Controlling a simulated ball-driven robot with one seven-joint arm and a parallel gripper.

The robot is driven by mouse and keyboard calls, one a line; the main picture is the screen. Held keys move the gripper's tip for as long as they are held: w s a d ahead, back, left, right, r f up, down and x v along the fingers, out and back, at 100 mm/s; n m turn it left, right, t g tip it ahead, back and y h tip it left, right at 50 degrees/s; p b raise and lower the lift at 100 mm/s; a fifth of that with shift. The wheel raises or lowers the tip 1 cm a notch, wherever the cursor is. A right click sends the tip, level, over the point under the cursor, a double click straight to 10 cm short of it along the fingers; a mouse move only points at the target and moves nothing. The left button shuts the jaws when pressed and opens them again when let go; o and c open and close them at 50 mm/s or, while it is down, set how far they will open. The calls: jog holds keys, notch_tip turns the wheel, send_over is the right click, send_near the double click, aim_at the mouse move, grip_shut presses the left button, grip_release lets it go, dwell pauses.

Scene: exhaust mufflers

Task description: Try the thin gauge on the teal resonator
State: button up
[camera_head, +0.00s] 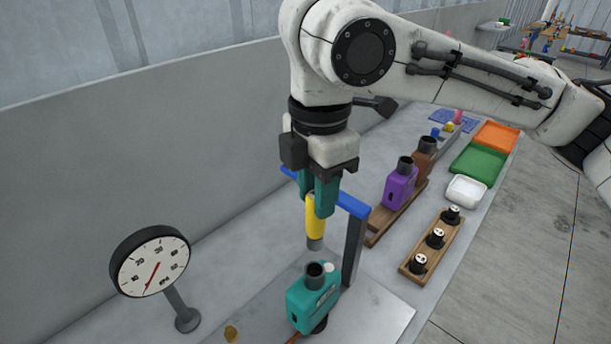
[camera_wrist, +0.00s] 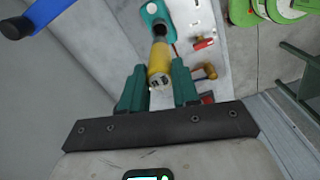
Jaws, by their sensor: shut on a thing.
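The teal resonator (camera_head: 313,297) stands upright on a grey metal plate, its dark round neck opening upward. My gripper (camera_head: 318,200) is shut on a yellow-handled gauge (camera_head: 315,220), which hangs upright with its grey tip down. In the head view the tip is above the resonator's neck and apart from it. In the wrist view my gripper (camera_wrist: 159,88) has the gauge (camera_wrist: 160,62) between its teal fingers. The resonator (camera_wrist: 152,12) shows beyond the tip there, its dark opening close to line with it. I cannot judge the gauge's thickness.
A dial on a post (camera_head: 150,262) stands at left. A blue-topped frame (camera_head: 355,240) stands close behind the resonator. Purple (camera_head: 400,188) and brown (camera_head: 424,160) mufflers sit on a wooden base. A wooden rack (camera_head: 432,246) holds three black pieces. Green (camera_head: 478,163), orange and white trays lie beyond.

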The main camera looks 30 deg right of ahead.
aim_at(316, 236)
jog(key=shift+f+b, duration=2.95)
jog(key=shift+b, duration=0.25)
jog(key=shift+p, duration=0.65)
jog(key=shift+f+b, duration=0.9)
jog(key=shift+f, duration=0.85)
dwell(0.7)
jog(key=shift+r+p, duration=3.5)
jog(key=shift+p, duration=0.05)
